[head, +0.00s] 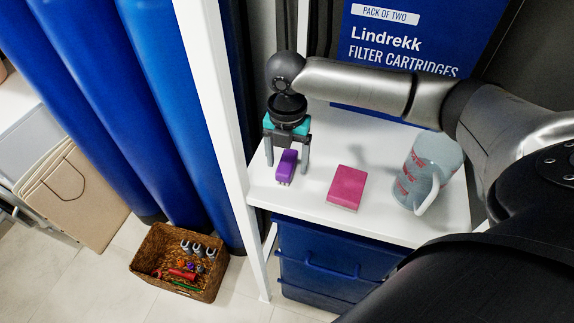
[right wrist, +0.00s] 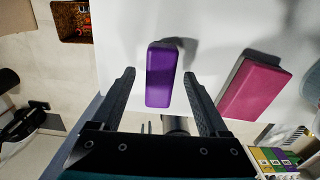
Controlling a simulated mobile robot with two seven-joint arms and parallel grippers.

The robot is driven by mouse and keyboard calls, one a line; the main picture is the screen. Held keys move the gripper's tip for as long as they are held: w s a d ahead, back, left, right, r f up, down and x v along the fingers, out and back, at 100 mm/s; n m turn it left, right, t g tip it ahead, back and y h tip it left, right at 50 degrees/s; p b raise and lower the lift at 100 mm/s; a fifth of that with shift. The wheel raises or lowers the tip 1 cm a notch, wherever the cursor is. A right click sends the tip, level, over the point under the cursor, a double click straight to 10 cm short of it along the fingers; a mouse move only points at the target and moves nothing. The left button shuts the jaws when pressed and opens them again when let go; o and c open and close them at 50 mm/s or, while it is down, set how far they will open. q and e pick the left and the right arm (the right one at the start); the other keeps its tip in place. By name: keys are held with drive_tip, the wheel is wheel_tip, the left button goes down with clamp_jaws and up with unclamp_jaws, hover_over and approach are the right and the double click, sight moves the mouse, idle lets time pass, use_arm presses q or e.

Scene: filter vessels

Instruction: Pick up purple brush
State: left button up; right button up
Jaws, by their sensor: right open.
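The purple brush (head: 287,166) lies on the white cabinet top, near its left end. My right gripper (head: 288,162) is over the brush in the head view, fingers pointing down. In the right wrist view the gripper (right wrist: 165,85) is open, with its two fingers apart and nothing between them at the base. The purple brush (right wrist: 161,75) shows between and just beyond the fingertips, with a gap on each side. It does not look gripped. Its bristles show only faintly at its lower edge in the head view. My left gripper is not in view.
A pink block (head: 347,187) lies right of the brush, and a translucent measuring jug (head: 418,176) stands further right. A white post (head: 222,110) rises close to the left of the gripper. A wicker basket (head: 163,282) of small items stands on the floor. A blue box (head: 400,50) stands behind.

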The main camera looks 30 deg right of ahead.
drive_tip(key=shift+f, duration=0.35)
drive_tip(key=shift+c, duration=0.3)
clamp_jaws()
